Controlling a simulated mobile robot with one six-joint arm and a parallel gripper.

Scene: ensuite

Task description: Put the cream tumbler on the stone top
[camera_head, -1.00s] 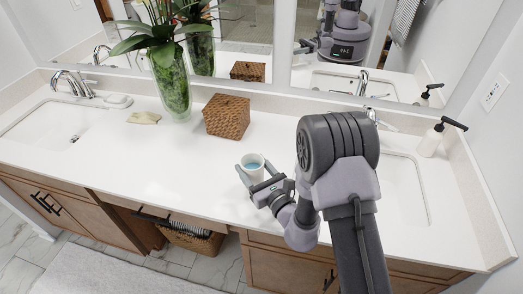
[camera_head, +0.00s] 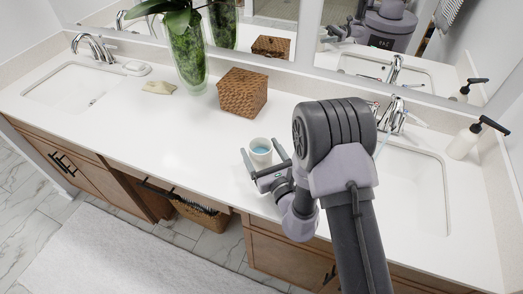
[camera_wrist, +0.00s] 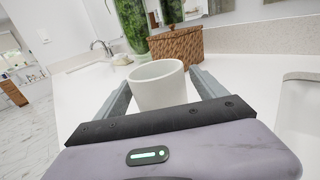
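The tumbler's base is hidden by the gripper body in the wrist view.
A woven box (camera_head: 243,92) stands behind the tumbler, beside a green glass vase (camera_head: 187,55). A soap bottle (camera_head: 464,142) and faucet (camera_head: 394,116) are at the right by a sink. A beige cloth (camera_head: 158,87) lies left. The counter's middle is clear.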

